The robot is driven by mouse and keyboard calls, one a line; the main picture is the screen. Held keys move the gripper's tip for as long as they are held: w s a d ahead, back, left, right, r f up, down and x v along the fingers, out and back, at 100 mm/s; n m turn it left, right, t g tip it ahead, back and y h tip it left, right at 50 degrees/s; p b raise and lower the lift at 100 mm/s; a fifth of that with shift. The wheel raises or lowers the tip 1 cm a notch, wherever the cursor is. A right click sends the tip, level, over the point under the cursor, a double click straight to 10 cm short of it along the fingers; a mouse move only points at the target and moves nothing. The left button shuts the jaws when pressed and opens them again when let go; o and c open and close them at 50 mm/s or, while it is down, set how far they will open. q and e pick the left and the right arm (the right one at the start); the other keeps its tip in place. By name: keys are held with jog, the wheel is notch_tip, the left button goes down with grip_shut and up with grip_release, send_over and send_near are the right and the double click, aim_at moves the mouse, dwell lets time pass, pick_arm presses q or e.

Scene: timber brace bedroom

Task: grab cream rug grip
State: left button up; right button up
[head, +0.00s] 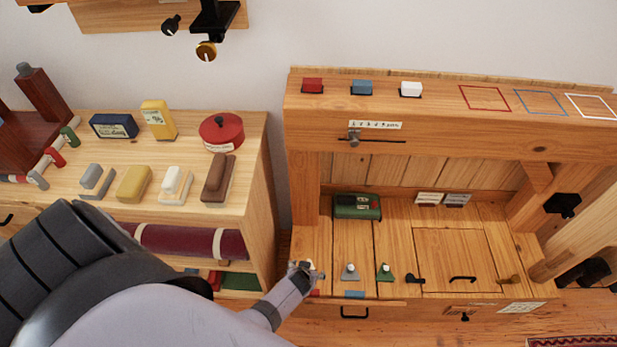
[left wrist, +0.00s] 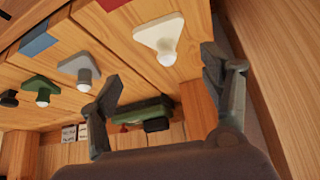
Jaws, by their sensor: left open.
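The cream rug grip (left wrist: 160,38) is a cream triangular plate with a round knob, near the front edge of the timber bench in the left wrist view. In the head view only a pale bit (head: 310,265) shows, mostly hidden by my left gripper (head: 304,278). In the left wrist view my left gripper (left wrist: 162,76) is open and empty, its fingers apart below the cream grip in the picture, not closed on it. A grey grip (head: 349,272) and a green grip (head: 385,272) stand in a row to its right in the head view. My right gripper is not in view.
A green box (head: 357,206) lies further back on the bench. The overhead beam (head: 450,120) carries red, blue and white blocks. A shelf unit (head: 255,150) with a red tin (head: 222,131) stands on the left.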

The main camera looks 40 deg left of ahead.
pick_arm(q)
jog(key=shift+b+x, duration=0.35)
jog(key=shift+x, duration=0.6)
jog(key=shift+a+f, duration=0.1)
jog(key=shift+f, duration=0.1)
jog(key=b+x, duration=0.3)
jog(key=shift+w+a+f, duration=0.1)
jog(key=shift+a+f, duration=0.05)
jog(key=shift+f, duration=0.2)
jog(key=shift+w+a+f+b, duration=0.15)
jog(key=shift+w+f+b, duration=0.2)
jog(key=shift+f+b, duration=0.15)
jog(key=shift+r, duration=0.1)
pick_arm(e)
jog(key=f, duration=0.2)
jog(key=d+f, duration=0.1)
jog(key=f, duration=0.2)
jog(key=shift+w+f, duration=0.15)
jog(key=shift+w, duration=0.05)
pick_arm(q)
jog(key=shift+c, duration=0.6)
jog(key=c, duration=1.4)
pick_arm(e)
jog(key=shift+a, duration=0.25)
